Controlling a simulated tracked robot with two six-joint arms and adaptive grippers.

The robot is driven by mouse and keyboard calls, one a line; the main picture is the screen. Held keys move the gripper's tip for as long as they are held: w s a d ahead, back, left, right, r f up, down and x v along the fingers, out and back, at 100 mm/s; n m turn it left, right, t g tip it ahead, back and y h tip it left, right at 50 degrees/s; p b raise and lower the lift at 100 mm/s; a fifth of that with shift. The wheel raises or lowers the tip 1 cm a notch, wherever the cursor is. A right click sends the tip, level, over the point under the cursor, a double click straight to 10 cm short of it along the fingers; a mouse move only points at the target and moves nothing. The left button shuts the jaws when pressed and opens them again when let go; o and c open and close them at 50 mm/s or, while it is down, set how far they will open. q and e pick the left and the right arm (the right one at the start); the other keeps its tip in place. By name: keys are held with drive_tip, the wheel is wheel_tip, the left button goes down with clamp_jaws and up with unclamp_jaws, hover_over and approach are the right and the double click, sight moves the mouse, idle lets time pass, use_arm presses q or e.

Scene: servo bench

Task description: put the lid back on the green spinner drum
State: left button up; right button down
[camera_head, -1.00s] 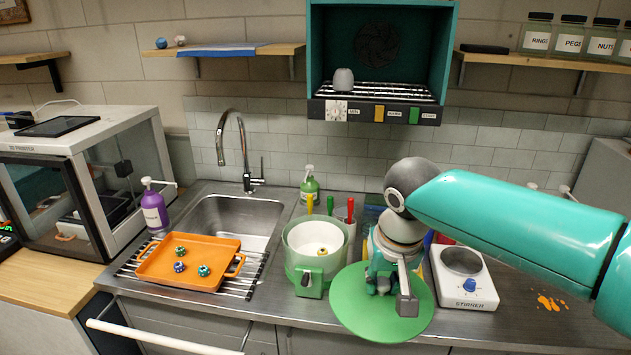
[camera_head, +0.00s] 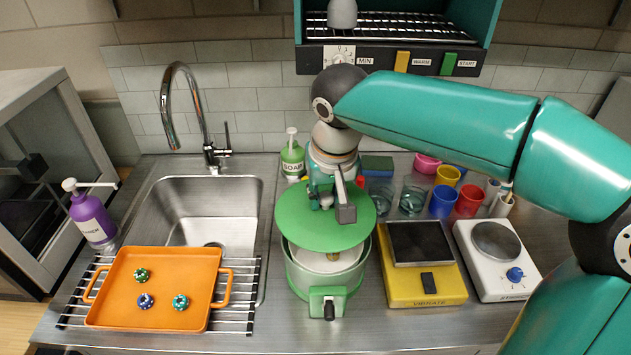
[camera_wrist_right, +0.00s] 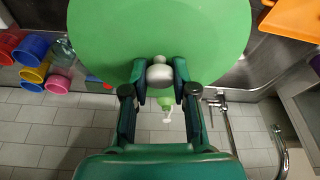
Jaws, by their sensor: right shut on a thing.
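The green spinner drum (camera_head: 325,283) stands on the counter right of the sink, its front part of the white inside showing. The round green lid (camera_head: 300,222) is above the drum, a little toward its back, and covers much of the opening. A gap shows at the front, so the lid looks raised; whether its back edge touches the rim is hidden. My right gripper (camera_head: 328,195) is shut on the lid's knob. The right wrist view shows the pale knob (camera_wrist_right: 159,73) between the fingers (camera_wrist_right: 160,85) with the lid (camera_wrist_right: 160,30) beyond. My left gripper is not in view.
An orange tray (camera_head: 205,262) with small geared pieces sits on the rack at left. A yellow vibrating plate (camera_head: 425,290) and a white stirrer (camera_head: 478,275) stand right of the drum. A soap bottle (camera_head: 292,158) and several cups are behind. The oven (camera_head: 390,62) hangs above.

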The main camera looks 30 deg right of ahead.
drive_tip(key=shift+s+d+f+b, duration=0.1)
drive_tip(key=shift+s+f+b, duration=0.05)
drive_tip(key=shift+f+b, duration=0.25)
wheel_tip(320, 180, down, 3)
drive_tip(key=b, duration=0.2)
drive_tip(key=shift+f+b, duration=0.1)
drive_tip(key=shift+b, duration=0.2)
drive_tip(key=shift+f+b, duration=0.9)
drive_tip(key=shift+f, duration=0.25)
idle(0.9)
drive_tip(key=shift+c, duration=1.8)
unclamp_jaws()
drive_tip(key=shift+f, duration=0.1)
